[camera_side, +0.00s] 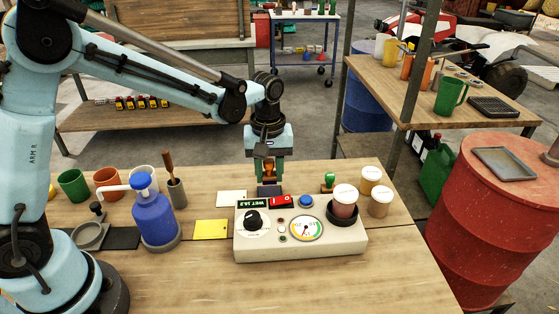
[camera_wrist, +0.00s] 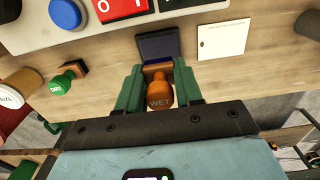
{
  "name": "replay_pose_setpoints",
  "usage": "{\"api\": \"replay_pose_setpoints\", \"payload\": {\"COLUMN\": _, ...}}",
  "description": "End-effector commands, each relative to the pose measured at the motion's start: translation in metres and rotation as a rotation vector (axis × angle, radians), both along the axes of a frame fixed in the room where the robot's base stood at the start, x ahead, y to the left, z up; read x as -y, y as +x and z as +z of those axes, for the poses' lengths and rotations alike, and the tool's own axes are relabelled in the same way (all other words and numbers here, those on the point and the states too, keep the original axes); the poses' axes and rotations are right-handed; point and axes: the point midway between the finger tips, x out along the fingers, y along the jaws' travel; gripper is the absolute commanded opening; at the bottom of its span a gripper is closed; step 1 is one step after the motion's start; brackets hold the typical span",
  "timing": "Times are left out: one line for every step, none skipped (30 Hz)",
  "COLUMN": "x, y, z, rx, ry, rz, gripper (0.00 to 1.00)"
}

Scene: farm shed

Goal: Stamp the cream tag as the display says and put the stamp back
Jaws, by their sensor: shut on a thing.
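My gripper (camera_wrist: 159,92) is shut on the orange stamp marked WET (camera_wrist: 160,94); the stamp also shows between my fingers in the side view (camera_side: 268,170). The stamp is at the near edge of the dark blue ink pad (camera_wrist: 160,46), which sits behind the meter (camera_side: 300,245); I cannot tell whether they touch. The cream tag (camera_wrist: 223,38) lies flat beside the pad, with small print along one edge and no mark visible; it also shows in the side view (camera_side: 231,198). The meter's display (camera_side: 250,203) reads WET with a number. The green DRY stamp (camera_wrist: 62,84) stands apart from my gripper.
A yellow card (camera_side: 212,229) lies left of the meter. A jar (camera_side: 344,201) sits on the meter's right end, with lidded jars (camera_side: 380,201) beyond. A blue pump bottle (camera_side: 155,215), a brush holder (camera_side: 177,193) and several cups stand left. The front of the bench is clear.

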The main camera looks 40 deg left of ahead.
Motion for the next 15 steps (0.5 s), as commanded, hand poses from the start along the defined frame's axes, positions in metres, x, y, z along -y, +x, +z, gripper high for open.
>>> {"api": "replay_pose_setpoints", "payload": {"x": 0.0, "y": 0.0, "z": 0.004, "rx": 0.0, "ry": 0.0, "rz": 0.0, "gripper": 0.16}}
{"api": "replay_pose_setpoints", "payload": {"x": 0.0, "y": 0.0, "z": 0.006, "rx": 0.0, "ry": 0.0, "rz": 0.0, "gripper": 0.16}}
{"api": "replay_pose_setpoints", "payload": {"x": 0.0, "y": 0.0, "z": 0.009, "rx": 0.0, "ry": 0.0, "rz": 0.0, "gripper": 0.16}}
{"api": "replay_pose_setpoints", "payload": {"x": 0.0, "y": 0.0, "z": 0.011, "rx": 0.0, "ry": 0.0, "rz": 0.0, "gripper": 0.16}}
{"api": "replay_pose_setpoints", "payload": {"x": 0.0, "y": 0.0, "z": 0.014, "rx": 0.0, "ry": 0.0, "rz": 0.0, "gripper": 0.16}}
{"api": "replay_pose_setpoints", "payload": {"x": 0.0, "y": 0.0, "z": 0.016, "rx": 0.0, "ry": 0.0, "rz": 0.0, "gripper": 0.16}}
{"api": "replay_pose_setpoints", "payload": {"x": 0.0, "y": 0.0, "z": 0.019, "rx": 0.0, "ry": 0.0, "rz": 0.0, "gripper": 0.16}}
{"api": "replay_pose_setpoints", "payload": {"x": 0.0, "y": 0.0, "z": 0.021, "rx": 0.0, "ry": 0.0, "rz": 0.0, "gripper": 0.16}}
{"api": "replay_pose_setpoints", "payload": {"x": 0.0, "y": 0.0, "z": 0.024, "rx": 0.0, "ry": 0.0, "rz": 0.0, "gripper": 0.16}}
{"api": "replay_pose_setpoints", "payload": {"x": 0.0, "y": 0.0, "z": 0.026, "rx": 0.0, "ry": 0.0, "rz": 0.0, "gripper": 0.16}}
{"api": "replay_pose_setpoints", "payload": {"x": 0.0, "y": 0.0, "z": 0.028, "rx": 0.0, "ry": 0.0, "rz": 0.0, "gripper": 0.16}}
{"api": "replay_pose_setpoints", "payload": {"x": 0.0, "y": 0.0, "z": 0.03, "rx": 0.0, "ry": 0.0, "rz": 0.0, "gripper": 0.16}}
{"api": "replay_pose_setpoints", "payload": {"x": 0.0, "y": 0.0, "z": 0.031, "rx": 0.0, "ry": 0.0, "rz": 0.0, "gripper": 0.16}}
{"api": "replay_pose_setpoints", "payload": {"x": 0.0, "y": 0.0, "z": 0.032, "rx": 0.0, "ry": 0.0, "rz": 0.0, "gripper": 0.16}}
{"api": "replay_pose_setpoints", "payload": {"x": 0.0, "y": 0.0, "z": 0.033, "rx": 0.0, "ry": 0.0, "rz": 0.0, "gripper": 0.16}}
